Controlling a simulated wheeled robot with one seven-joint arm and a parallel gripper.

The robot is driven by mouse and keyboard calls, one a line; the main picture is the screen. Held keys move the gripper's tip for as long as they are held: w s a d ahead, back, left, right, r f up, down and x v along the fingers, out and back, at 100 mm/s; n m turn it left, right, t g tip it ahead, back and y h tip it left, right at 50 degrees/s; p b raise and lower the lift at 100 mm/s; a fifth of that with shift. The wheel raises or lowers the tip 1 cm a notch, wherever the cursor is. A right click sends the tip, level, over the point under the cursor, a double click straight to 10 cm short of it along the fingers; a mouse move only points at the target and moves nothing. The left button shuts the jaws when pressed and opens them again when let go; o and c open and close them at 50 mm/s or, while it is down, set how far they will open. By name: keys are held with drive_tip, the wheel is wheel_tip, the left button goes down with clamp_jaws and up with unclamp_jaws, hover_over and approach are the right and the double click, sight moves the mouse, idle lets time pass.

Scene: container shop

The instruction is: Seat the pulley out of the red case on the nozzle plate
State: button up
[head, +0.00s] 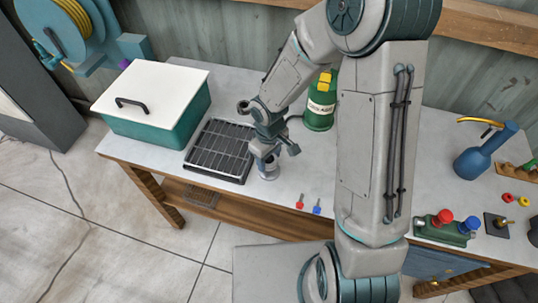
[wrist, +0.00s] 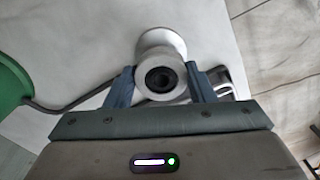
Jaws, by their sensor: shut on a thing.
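My gripper (head: 267,156) points down over the workbench, just right of the black grille. It is shut on a pale grey pulley (head: 269,172), a spool shape with flanges and a dark centre hole. In the wrist view the pulley (wrist: 160,72) sits between the two blue-grey fingertips of my gripper (wrist: 161,85). I cannot tell whether the pulley touches the bench top. A dark square plate with a brass stub, which looks like the nozzle plate (head: 490,228), lies at the bench's right end. I see no red case; the case in view is teal with a white lid.
The teal case (head: 150,125) stands left, beside the black grille (head: 207,165). A green canister (head: 320,108) stands behind my gripper. Red and blue keys (head: 308,205) lie near the front edge. A green button box (head: 446,228) and a blue oil can (head: 487,155) stand right. My arm hides the bench's middle.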

drive_tip(key=shift+f, duration=0.5)
drive_tip(key=shift+f+b, duration=0.3)
drive_tip(key=shift+b, duration=0.15)
drive_tip(key=o, duration=1.2)
drive_tip(key=shift+r, duration=0.1)
wheel_tip(320, 180, up, 14)
